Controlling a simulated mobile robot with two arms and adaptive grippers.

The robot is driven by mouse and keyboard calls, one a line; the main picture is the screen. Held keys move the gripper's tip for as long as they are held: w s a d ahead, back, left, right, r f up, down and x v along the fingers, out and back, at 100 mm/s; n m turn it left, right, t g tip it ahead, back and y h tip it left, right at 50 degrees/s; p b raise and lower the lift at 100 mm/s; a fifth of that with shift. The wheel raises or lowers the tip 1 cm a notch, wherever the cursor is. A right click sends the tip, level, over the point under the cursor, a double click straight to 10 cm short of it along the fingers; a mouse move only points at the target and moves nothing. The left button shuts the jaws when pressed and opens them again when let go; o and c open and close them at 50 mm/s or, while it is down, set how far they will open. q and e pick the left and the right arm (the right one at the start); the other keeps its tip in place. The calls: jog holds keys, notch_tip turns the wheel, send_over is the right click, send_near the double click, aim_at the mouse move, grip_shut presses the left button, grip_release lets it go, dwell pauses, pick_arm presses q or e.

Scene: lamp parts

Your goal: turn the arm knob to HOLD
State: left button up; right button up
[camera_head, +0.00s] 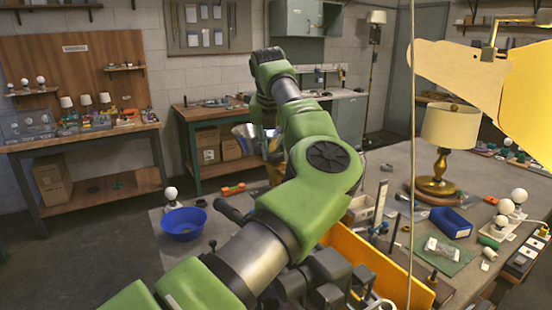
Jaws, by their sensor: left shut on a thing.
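My left arm, green with grey bands, crosses the middle of the view and bends down at its far end. My left gripper (272,150) is low beside a silvery, cone-shaped lamp shade (244,136), mostly hidden behind my forearm. It is shut on a small part there, which I take to be the arm knob. The knob itself, its marks and its setting cannot be made out. The lamp's joint and base are also hidden by my arm. My right gripper is not in view.
The grey workbench (390,160) holds a blue bowl (183,223), a brass lamp with a cream shade (451,126), a blue tray (450,222) and white bulbs (519,196). An orange panel (378,262) stands near the front. A large yellow shape (500,85) fills the upper right.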

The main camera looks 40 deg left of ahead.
pick_arm(q)
jog(key=shift+m, duration=0.6)
jog(key=o, duration=1.1)
jog(key=v, duration=1.2)
jog(key=shift+s+a+r+b, duration=0.1)
jog(key=shift+a+b, duration=0.15)
jog(key=shift+b, duration=0.05)
